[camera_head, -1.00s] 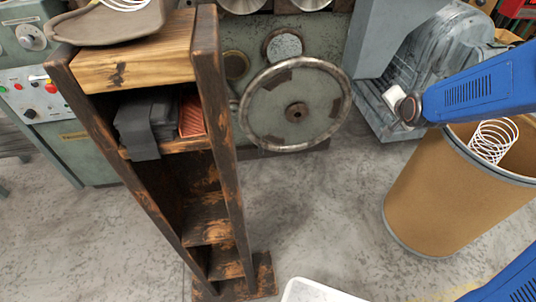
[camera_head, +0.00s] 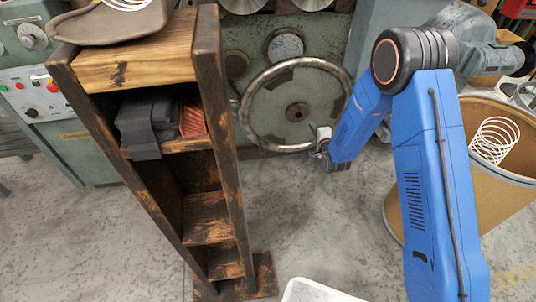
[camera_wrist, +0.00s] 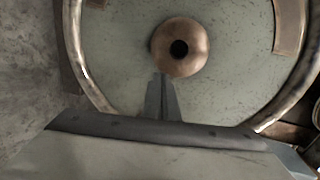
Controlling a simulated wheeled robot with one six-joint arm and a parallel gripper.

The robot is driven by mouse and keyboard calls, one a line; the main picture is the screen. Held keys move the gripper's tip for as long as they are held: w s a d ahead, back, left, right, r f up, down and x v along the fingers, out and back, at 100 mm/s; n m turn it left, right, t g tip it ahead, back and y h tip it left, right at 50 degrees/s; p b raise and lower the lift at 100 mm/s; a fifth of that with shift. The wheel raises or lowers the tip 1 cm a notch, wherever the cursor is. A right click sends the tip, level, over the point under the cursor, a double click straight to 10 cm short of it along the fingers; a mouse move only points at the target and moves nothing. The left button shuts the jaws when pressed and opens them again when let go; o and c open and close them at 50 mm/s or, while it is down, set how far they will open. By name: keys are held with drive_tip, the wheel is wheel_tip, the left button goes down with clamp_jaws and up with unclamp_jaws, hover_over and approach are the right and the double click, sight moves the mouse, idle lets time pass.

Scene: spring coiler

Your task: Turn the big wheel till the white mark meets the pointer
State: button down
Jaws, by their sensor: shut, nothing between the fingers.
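The big wheel (camera_head: 248,112) has a worn metal rim and a grey-green disc with brown patches, on the front of the green machine. Its brown hub (camera_wrist: 180,47) shows in the wrist view, with a dark hole in the middle. My gripper (camera_head: 322,141) is at the lower right of the wheel in the head view. In the wrist view its fingers (camera_wrist: 163,92) are shut and empty, pointing toward the hub with the disc behind them. I cannot tell if they touch the wheel. I cannot make out the white mark or the pointer in either view.
A dark wooden rack (camera_head: 190,46) stands left of the wheel, holding grey and orange items. A brown drum (camera_head: 480,190) with a white coil (camera_head: 495,140) stands right, partly behind my arm. A white bin (camera_head: 312,291) is at the bottom edge. The floor before the wheel is clear.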

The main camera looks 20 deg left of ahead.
drive_tip(key=s+a+f+m+y, duration=0.1)
drive_tip(key=s+a+f, duration=0.15)
drive_tip(key=f, duration=0.25)
drive_tip(key=s+a+f+m+y, duration=0.1)
drive_tip(key=s+a+f, duration=0.15)
drive_tip(key=f, duration=0.35)
drive_tip(key=m+y, duration=0.2)
drive_tip(key=y, duration=0.1)
approach(264, 145)
drive_tip(key=shift+t, duration=0.4)
drive_tip(key=w, duration=0.2)
drive_tip(key=w+f, duration=0.1)
drive_tip(key=w, duration=0.1)
drive_tip(key=shift+w+a+f, duration=0.2)
drive_tip(key=shift+w, duration=0.15)
drive_tip(key=shift+s+a+r, duration=0.25)
drive_tip(key=shift+a+r, duration=0.05)
drive_tip(key=shift+a, duration=0.15)
drive_tip(key=shift+s+a+r, duration=0.25)
drive_tip(key=shift+a, duration=0.25)
drive_tip(key=shift+s+a+r, duration=0.35)
drive_tip(key=shift+a, duration=0.2)
